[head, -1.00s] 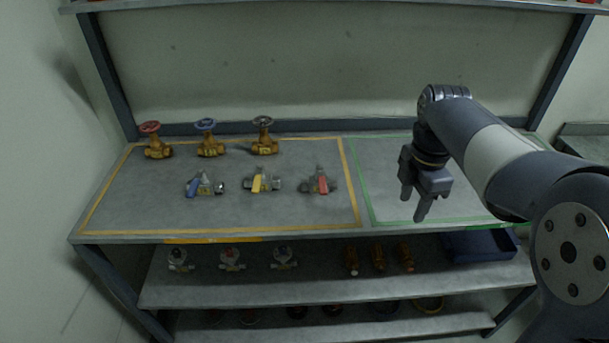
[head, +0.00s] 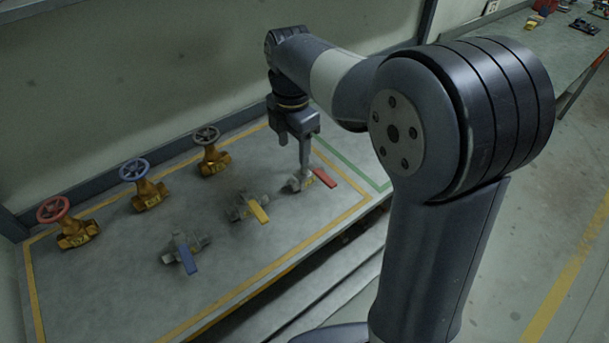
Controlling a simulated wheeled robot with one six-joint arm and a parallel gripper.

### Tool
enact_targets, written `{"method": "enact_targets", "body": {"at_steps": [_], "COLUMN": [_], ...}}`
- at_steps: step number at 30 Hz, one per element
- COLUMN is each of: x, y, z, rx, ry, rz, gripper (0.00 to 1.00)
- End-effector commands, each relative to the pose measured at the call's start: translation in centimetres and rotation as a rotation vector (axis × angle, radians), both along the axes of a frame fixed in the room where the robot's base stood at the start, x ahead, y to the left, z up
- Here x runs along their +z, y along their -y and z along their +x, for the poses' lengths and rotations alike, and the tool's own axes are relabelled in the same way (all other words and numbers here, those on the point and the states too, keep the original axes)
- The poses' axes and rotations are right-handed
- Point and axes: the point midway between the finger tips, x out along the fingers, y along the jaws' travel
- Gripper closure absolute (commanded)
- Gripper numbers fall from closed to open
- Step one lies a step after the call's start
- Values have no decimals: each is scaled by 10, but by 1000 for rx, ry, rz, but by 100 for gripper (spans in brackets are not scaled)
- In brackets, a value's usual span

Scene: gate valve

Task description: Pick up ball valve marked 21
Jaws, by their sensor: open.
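Three ball valves lie in a row on the bench top, with blue (head: 184,250), yellow (head: 249,207) and red (head: 312,180) lever handles. Their bodies are grey metal. The marks on them are too small to read, so I cannot tell which is 21. My gripper (head: 293,150) points down at the red-handled valve, its jaws open and holding nothing. One finger overlaps that valve's body in the picture and hides part of it. I cannot tell whether it touches.
Three brass gate valves with red (head: 76,233), blue (head: 150,195) and black (head: 213,163) handwheels stand behind the ball valves, near the wall. A yellow line borders this bench area (head: 110,275). A green-lined area (head: 350,174) lies beyond it to the right.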

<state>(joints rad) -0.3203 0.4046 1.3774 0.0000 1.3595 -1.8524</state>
Motion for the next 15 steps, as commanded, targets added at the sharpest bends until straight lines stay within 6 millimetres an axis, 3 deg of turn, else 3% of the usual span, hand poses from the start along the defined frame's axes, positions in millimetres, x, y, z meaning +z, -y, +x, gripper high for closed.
{"method": "enact_targets", "body": {"at_steps": [6, 15], "x": [-35, -63], "y": [1, 3], "z": [-1, -3], "rx": [0, 0], "ry": [-4, -5], "rz": [-1, -2], "gripper": [44, 44]}}
